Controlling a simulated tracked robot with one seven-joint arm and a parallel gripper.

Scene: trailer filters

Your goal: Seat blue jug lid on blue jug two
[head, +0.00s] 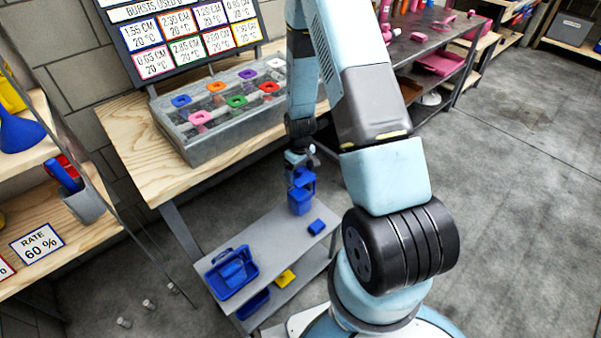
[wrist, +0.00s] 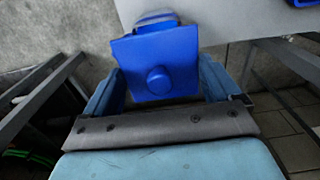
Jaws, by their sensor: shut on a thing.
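The blue jug lid (wrist: 156,55), a square plate with a round knob, is between the two fingers of my gripper (wrist: 158,88) in the wrist view. My gripper is shut on it. In the head view my gripper (head: 299,160) is above the right part of the grey cart, with the lid (head: 303,177) under it. A blue jug (head: 300,203) stands on the cart directly below the lid. The lid covers most of the jug in the wrist view. I cannot tell whether lid and jug touch or which numbered jug this is.
A small blue square piece (head: 317,227) lies on the cart (head: 268,238) near the jug. A yellow item (head: 285,278) is on the lower shelf. The wooden bench (head: 135,150) with a grey box (head: 195,150) stands behind.

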